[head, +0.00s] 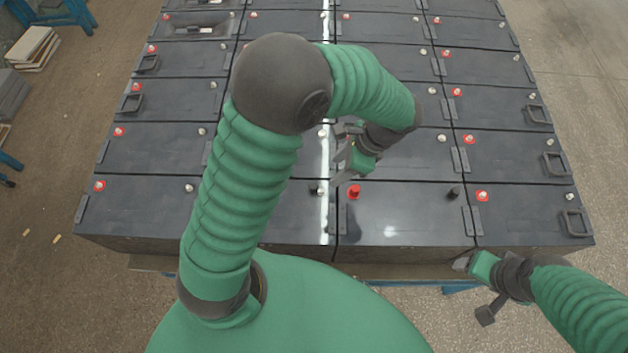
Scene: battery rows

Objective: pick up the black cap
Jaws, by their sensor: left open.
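A small black cap (454,192) stands upright on the right part of the front middle battery (400,222). Another small dark cap or post (315,188) stands on the battery to its left, near the gap; it is too small to tell clearly. A red cap (354,192) stands on the front middle battery's left part. My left gripper (342,156) is open over the batteries, just behind the red cap, apart from the black cap and to its left. My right gripper (468,264) is low by the front edge, in front of the black cap; its jaws do not show clearly.
Rows of black batteries with red and metal terminals fill the table, some with raised handles (575,222). My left arm hides part of the left middle column. Stacked boards (32,48) and blue stands (68,18) are on the floor at left. The floor at right is clear.

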